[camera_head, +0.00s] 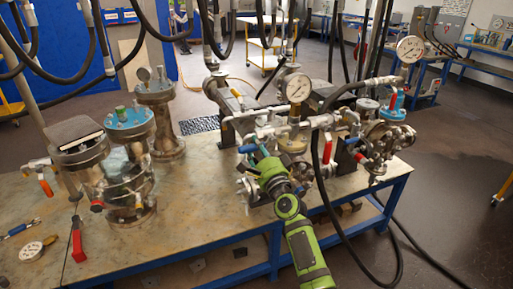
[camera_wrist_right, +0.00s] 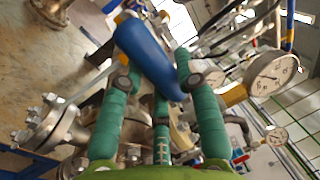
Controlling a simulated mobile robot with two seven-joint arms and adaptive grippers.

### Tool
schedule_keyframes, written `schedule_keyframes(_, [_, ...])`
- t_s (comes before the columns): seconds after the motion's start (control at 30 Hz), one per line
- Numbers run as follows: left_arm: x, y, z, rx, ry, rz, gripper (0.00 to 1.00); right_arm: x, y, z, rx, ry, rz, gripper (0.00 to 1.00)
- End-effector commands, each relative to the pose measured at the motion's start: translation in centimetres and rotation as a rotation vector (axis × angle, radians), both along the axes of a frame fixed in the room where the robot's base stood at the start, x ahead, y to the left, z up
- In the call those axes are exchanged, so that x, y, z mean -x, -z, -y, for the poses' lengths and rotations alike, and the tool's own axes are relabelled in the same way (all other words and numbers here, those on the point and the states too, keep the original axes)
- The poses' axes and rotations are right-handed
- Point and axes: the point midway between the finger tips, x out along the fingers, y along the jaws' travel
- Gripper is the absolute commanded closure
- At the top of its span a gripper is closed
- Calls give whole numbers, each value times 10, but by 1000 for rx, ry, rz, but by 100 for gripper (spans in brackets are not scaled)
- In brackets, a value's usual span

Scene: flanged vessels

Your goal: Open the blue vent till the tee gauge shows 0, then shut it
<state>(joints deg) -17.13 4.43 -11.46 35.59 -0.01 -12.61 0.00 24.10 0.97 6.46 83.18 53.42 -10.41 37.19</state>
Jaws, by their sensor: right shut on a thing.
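The blue vent handle (camera_head: 248,148) is on the pipework at the middle of the bench in the head view. It shows large as a blue lever (camera_wrist_right: 148,54) in the wrist view. My right gripper (camera_head: 264,161) has its green fingers on either side of this lever and is shut on it; the fingers also show in the wrist view (camera_wrist_right: 153,66). The tee gauge (camera_head: 296,88) stands just above and behind, on a yellow-banded stem; a round dial (camera_wrist_right: 272,73) shows at right in the wrist view. Its reading is too small to tell. My left gripper is out of view.
A second gauge (camera_head: 410,48) stands at the right. Red-handled valves (camera_head: 327,152) and black hoses crowd the pipework. Flanged vessels (camera_head: 128,165) stand on the left of the bench. A loose gauge (camera_head: 31,251) and a red-handled tool (camera_head: 78,243) lie at front left.

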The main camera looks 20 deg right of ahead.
Motion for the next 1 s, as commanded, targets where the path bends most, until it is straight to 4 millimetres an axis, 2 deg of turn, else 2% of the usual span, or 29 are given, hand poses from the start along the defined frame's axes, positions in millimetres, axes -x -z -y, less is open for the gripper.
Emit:
schedule_keyframes(0.3, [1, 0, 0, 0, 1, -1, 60, 0, 1, -1, -23, -3, -1, 100])
schedule_keyframes(0.33, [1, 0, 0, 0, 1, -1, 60, 0, 1, -1, -23, -3, -1, 64])
schedule_keyframes(0.4, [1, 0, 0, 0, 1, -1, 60, 0, 1, -1, -22, -3, 0, 42])
schedule_keyframes(0.77, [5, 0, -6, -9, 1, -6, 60, 2, 0, 0, -13, -2, 2, 42])
schedule_keyframes(0.87, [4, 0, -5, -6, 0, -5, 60, 9, 2, 0, -14, -2, 1, 42])
schedule_keyframes(1.0, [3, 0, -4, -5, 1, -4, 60, 31, 7, 1, -13, -1, 0, 42])
